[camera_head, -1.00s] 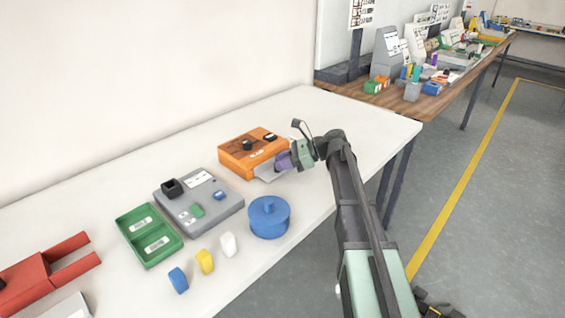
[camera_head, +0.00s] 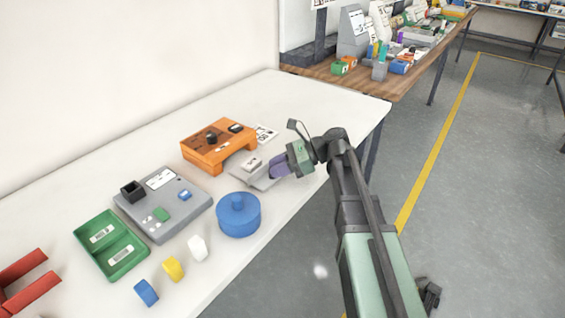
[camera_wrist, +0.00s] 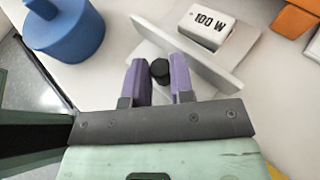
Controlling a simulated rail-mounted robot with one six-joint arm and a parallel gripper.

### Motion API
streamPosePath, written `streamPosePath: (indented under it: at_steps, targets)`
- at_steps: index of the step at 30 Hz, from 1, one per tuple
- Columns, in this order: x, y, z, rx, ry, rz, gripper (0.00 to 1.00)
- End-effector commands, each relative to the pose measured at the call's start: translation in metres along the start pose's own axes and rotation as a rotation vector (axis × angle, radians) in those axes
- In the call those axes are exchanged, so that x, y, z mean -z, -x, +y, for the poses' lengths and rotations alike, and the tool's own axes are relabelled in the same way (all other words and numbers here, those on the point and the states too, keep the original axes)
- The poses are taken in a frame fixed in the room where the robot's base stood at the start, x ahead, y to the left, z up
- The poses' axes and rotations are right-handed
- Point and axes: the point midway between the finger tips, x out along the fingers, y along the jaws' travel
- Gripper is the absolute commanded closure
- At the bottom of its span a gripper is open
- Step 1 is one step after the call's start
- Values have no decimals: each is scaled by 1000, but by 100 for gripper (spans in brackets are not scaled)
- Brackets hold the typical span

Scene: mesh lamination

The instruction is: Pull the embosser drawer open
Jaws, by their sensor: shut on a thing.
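The orange embosser (camera_head: 222,150) stands on the white table in the head view, with a dark opening in its front. Its grey drawer (camera_head: 242,175) lies out in front of that opening, apart from the body or nearly so. A white block marked "100 W" (camera_wrist: 208,28) sits on the drawer in the wrist view; it also shows in the head view (camera_head: 252,163). My gripper (camera_wrist: 159,72) has its purple fingers shut on the black drawer knob (camera_wrist: 159,68). In the head view my gripper (camera_head: 277,168) is at the drawer's front, right of the embosser.
A blue round lidded pot (camera_head: 238,218) stands close in front of the drawer. A grey panel device (camera_head: 165,205), a green tray (camera_head: 110,248) and small blue, yellow and white pieces (camera_head: 173,269) lie to the left. The table's right end is clear.

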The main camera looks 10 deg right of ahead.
Motion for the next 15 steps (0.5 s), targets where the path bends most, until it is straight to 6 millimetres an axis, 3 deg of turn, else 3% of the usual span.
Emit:
streamPosePath:
  at_steps: [2, 3, 4, 12, 15]
  targets:
    - [0, 0, -1, 1, 0, 0, 100]
    - [0, 0, -1, 1, 0, 0, 71]
    - [0, 0, -1, 1, 0, 0, 67]
    - [0, 1, 0, 1, 0, 0, 67]
    - [-2, 11, -1, 2, -1, 0, 67]
